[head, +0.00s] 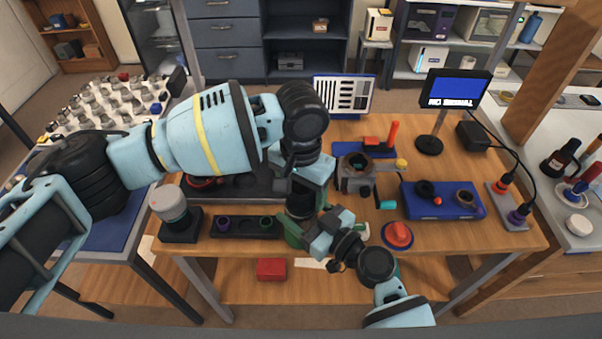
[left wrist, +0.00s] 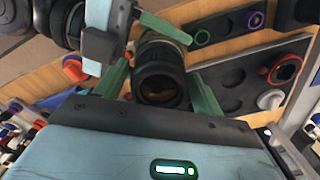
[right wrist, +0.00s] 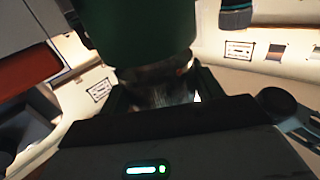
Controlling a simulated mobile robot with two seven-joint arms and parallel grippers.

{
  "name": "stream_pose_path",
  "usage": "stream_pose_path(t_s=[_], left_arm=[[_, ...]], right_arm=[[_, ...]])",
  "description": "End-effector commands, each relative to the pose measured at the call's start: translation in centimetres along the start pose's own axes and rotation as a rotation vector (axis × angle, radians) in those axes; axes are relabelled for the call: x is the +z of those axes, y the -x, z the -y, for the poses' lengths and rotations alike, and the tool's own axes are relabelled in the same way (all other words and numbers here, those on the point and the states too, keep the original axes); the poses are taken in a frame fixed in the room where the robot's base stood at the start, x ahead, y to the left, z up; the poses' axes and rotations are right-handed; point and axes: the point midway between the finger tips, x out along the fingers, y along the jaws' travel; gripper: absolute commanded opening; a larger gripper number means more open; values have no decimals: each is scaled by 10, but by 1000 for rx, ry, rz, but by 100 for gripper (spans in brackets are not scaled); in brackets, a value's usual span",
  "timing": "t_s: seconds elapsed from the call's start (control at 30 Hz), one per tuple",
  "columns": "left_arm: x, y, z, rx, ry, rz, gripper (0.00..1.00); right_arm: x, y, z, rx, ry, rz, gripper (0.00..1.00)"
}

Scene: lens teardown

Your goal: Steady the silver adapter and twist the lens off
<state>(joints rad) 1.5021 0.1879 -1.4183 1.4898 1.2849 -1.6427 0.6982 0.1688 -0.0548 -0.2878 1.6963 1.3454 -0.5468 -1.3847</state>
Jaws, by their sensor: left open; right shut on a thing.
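The black lens (left wrist: 160,82) points its glass at the left wrist camera; it also shows in the head view (head: 300,203), partly covered by my arms. My left gripper (left wrist: 163,72) is open, its green fingers on either side of the lens with gaps between. The silver adapter (right wrist: 158,74) shows as a metal band in the right wrist view, between the fingers of my right gripper (right wrist: 160,92), which is shut on it. A large dark green shape hides what is above the band there. In the head view my right gripper (head: 296,230) is below the lens; the adapter is hard to make out.
A dark tray with round wells (head: 247,228) is left of the lens. A grey-topped jar (head: 168,203) stands farther left. A red button (head: 397,235) and a blue tray (head: 447,207) are to the right. A monitor (head: 458,90) stands at the back right.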

Motion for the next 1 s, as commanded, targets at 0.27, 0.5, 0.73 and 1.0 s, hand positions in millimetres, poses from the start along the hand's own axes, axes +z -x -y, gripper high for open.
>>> stream_pose_path(t_s=[0.27,0.5,0.73,1.0], left_arm=[[0,-20,0,0,-1,0,69],[0,-22,0,0,-1,0,69],[0,-22,0,0,-1,0,46],[0,-22,0,0,26,0,26]], right_arm=[[1,0,0,0,-1,1,28],[1,0,0,0,-1,1,28],[1,0,0,0,-1,1,28],[1,0,0,0,-1,2,28]])
